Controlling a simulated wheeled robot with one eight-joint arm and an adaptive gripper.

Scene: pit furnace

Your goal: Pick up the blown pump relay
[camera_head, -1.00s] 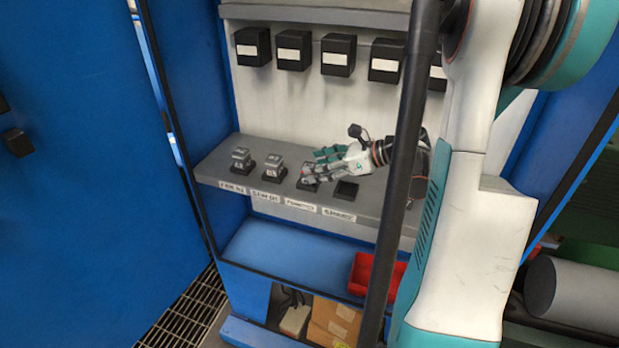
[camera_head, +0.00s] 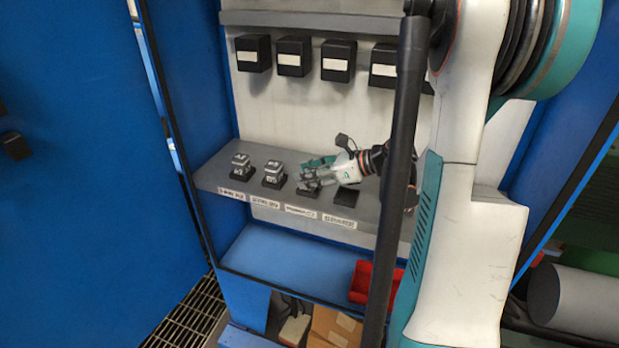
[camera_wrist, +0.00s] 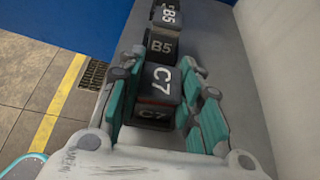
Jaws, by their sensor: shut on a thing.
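The pump relay (camera_wrist: 160,84), a dark block marked C7 on top, sits between my fingers in the wrist view. Its socket (camera_wrist: 152,114), also marked C7, shows just below it; I cannot tell whether the relay is still seated. My gripper (camera_head: 308,182) is at the third place on the grey shelf in the head view and is shut on this relay. In the wrist view the teal fingers of my gripper (camera_wrist: 166,98) lie along both sides of it.
Two other relays, one at the far left (camera_head: 240,165) and one next to it (camera_head: 273,173), stand in sockets. An empty black socket (camera_head: 345,197) is at the right. Black boxes (camera_head: 338,61) hang above the grey shelf (camera_head: 216,176). A red bin (camera_head: 361,282) stands below.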

